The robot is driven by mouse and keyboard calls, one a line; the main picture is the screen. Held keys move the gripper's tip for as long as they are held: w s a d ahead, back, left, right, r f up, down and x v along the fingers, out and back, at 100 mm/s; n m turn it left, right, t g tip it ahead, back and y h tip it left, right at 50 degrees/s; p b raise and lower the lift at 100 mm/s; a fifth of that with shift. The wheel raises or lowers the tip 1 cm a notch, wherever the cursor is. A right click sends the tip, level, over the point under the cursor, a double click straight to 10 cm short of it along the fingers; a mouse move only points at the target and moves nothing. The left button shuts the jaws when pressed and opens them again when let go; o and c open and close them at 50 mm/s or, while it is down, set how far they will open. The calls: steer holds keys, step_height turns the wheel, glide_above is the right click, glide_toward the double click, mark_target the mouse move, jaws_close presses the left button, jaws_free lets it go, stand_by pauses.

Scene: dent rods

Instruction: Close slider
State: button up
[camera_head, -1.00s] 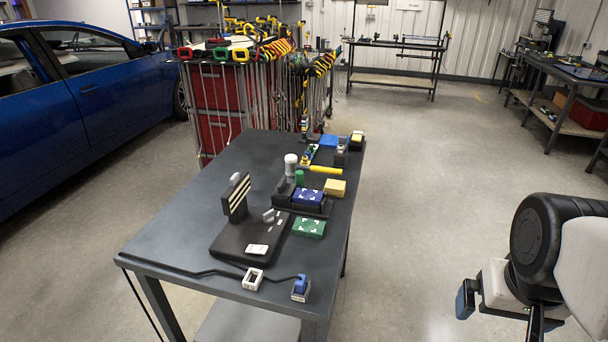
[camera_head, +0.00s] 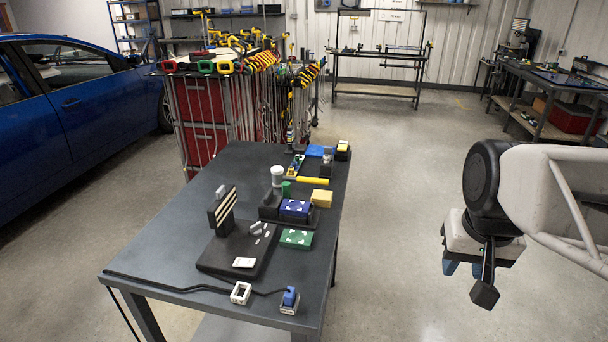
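My gripper (camera_head: 463,269) hangs in the air at the right, beyond the table's right edge and above the floor. A slider cannot be picked out for certain. On the dark table (camera_head: 165,240) stand a black base (camera_head: 222,262) with an upright striped board (camera_head: 222,207), a blue block (camera_head: 295,208) on a black holder, and a green block (camera_head: 297,239). A white frame (camera_head: 241,293) and a small blue part on a grey base (camera_head: 289,300) are near the front edge.
A white cylinder (camera_head: 277,175), yellow block (camera_head: 321,198) and yellow bar (camera_head: 313,181) stand farther back on the table. A black cable (camera_head: 170,287) runs along the front. A red tool cabinet (camera_head: 200,105) is behind; a blue car (camera_head: 75,95) is left. The floor between table and gripper is clear.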

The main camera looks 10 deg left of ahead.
steer(key=w+a+r, duration=0.2)
steer(key=w+a, duration=0.6)
steer(key=w, duration=0.5)
steer(key=g, duration=0.2)
glide_above(268, 193)
step_height(268, 193, down, 13)
steer(key=shift+r, duration=0.15)
steer(key=shift+f, duration=3.9)
